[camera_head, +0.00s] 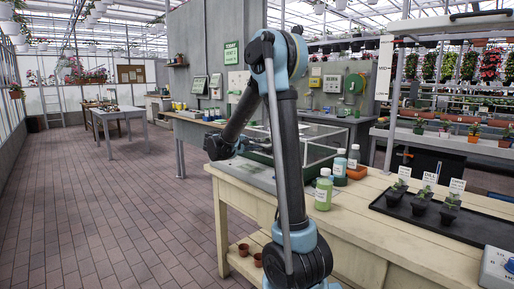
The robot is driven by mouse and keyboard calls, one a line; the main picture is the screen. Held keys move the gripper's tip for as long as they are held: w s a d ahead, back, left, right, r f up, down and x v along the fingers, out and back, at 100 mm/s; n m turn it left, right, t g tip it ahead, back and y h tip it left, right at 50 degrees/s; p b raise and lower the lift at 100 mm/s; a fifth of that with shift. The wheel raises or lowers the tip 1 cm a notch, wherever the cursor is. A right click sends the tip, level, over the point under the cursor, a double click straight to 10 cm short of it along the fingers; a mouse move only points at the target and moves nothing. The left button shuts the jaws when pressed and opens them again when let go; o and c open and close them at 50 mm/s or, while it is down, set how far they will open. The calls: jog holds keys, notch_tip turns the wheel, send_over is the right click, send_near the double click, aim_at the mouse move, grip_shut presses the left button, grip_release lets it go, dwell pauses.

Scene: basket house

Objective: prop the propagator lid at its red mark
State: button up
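The propagator (262,158) stands on the wooden bench in the head view, a low box with a dark green base. Its clear lid (318,147) has a thin pale frame and is partly hidden behind my arm. I cannot tell whether the lid is fully down or slightly raised. No red mark can be made out on it. My gripper (246,143) is at the left end of the propagator, at the end of my bent arm. It is small and dark, and partly hidden by my arm links, so its fingers and any contact with the lid are unclear.
A green bottle (323,190) and white-labelled bottles (339,165) stand right of my arm, near the propagator. A black tray (399,208) with potted seedlings lies farther right. A grey-blue box (497,268) sits at the bench's front right. The brick floor (130,210) at left is clear.

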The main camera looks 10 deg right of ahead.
jog(key=shift+x, duration=0.9)
grip_shut()
